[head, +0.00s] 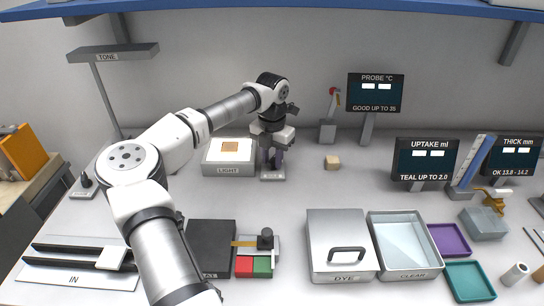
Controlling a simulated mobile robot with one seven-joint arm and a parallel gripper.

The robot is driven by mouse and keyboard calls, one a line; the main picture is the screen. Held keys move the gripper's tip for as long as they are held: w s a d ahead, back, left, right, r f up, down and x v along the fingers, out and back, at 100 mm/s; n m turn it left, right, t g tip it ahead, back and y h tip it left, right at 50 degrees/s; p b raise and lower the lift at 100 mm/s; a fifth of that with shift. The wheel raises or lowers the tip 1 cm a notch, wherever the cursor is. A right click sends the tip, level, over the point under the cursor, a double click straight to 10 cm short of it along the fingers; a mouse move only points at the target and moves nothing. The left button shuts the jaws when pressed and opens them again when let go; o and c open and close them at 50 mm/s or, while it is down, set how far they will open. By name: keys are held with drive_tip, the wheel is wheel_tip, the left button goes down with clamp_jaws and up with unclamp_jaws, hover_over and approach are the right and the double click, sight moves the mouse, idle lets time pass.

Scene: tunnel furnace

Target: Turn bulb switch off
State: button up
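My arm reaches across the bench from the lower left. My gripper (276,155) points down over a small grey plate (272,177) just right of the box marked LIGHT. The plate's label is too small to read, and the gripper hides most of what stands on it. I cannot tell whether this is the bulb switch, whether the fingers touch anything, or how far apart they are. The LIGHT box (228,170) has a glowing cream top with a tan square on it. Another small grey base with a black knob (86,182) stands at the far left; its label is unreadable.
A dark pad (211,248), a black-knobbed slider (265,240) with red and green patches, the lidded DYE box (340,270) and the CLEAR tray (405,274) stand in front. A wooden block (332,163) lies right of my gripper.

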clamp_jaws()
drive_tip(key=shift+n+b, duration=0.3)
drive_tip(key=shift+n, duration=0.1)
drive_tip(key=n+b, duration=0.2)
drive_tip(key=n, duration=0.2)
drive_tip(key=shift+d+n, duration=0.1)
drive_tip(key=shift+n, duration=0.2)
drive_tip(key=n+b, duration=0.2)
drive_tip(key=n, duration=0.4)
drive_tip(key=shift+d+b, duration=0.1)
drive_tip(key=shift+b, duration=0.3)
drive_tip(key=shift+r+n, duration=0.1)
drive_tip(key=shift+n, duration=0.3)
drive_tip(key=shift+o, duration=0.8)
unclamp_jaws()
